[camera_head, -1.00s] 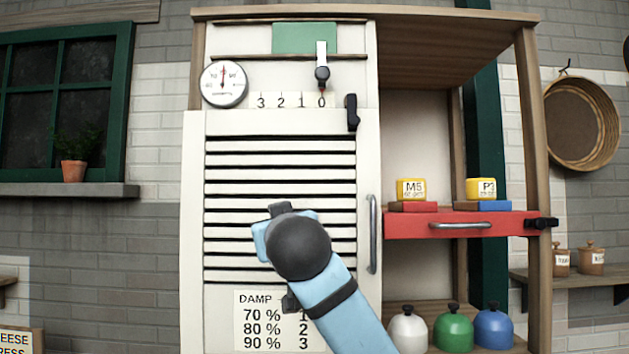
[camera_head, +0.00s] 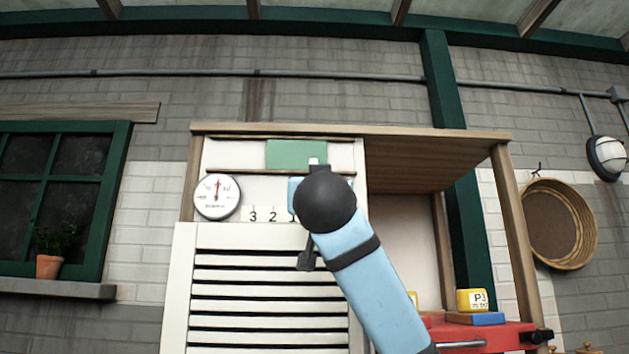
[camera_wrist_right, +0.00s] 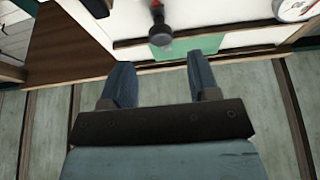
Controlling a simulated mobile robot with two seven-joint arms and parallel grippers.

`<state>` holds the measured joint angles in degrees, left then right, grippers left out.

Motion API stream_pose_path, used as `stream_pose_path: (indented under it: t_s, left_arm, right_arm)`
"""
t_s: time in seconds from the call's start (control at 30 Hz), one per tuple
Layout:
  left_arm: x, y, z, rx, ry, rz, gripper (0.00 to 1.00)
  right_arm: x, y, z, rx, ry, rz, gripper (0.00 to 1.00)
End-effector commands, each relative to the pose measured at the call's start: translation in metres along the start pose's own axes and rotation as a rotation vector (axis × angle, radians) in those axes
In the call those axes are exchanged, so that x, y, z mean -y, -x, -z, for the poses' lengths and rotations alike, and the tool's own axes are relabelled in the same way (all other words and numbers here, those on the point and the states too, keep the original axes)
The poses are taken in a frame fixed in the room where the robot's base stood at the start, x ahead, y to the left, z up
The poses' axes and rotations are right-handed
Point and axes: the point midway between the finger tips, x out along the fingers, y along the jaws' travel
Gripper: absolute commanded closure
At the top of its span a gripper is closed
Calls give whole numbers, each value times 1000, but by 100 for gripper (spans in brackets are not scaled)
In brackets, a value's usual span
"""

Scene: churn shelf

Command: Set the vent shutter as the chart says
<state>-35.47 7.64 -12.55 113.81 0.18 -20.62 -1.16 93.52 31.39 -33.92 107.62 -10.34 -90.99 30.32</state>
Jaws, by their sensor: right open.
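The vent shutter's scale strip (camera_head: 262,214) shows 3 and 2; my right arm covers the other marks. The slider knob is hidden in the head view; a dark knob (camera_wrist_right: 160,34) on its red-tipped stem shows in the wrist view, beside the green vent panel (camera_wrist_right: 185,47). My right gripper (camera_wrist_right: 160,77) is open and empty, with the knob beyond the gap between its fingers, not visibly touching. The round gauge (camera_head: 217,197) has its needle almost straight up; its numbers are too small to read surely. The chart is out of view. My left gripper is not in view.
A white slatted door (camera_head: 270,300) lies below the scale. A wooden top board (camera_head: 420,133) overhangs the unit. At the lower right, a yellow P3 block (camera_head: 472,299) sits on a blue block (camera_head: 475,318) above a red drawer (camera_head: 500,337).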

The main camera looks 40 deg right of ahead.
Motion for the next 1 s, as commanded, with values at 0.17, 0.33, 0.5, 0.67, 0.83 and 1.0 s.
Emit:
stream_pose_path:
  t_s: [0.17,0.33,0.5,0.67,0.83,1.0]
  left_arm:
    - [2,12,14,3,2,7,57]
    - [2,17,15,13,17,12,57]
    - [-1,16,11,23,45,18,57]
    - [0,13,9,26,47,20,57]
    - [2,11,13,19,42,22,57]
    - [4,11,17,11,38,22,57]
  right_arm:
    - [0,-38,3,2,2,-2,44]
    - [0,-60,2,1,1,0,44]
    - [0,-69,0,1,0,1,44]
    - [0,-70,-1,0,-1,1,44]
    - [0,-69,0,0,-1,1,58]
    - [0,-69,0,0,0,1,97]
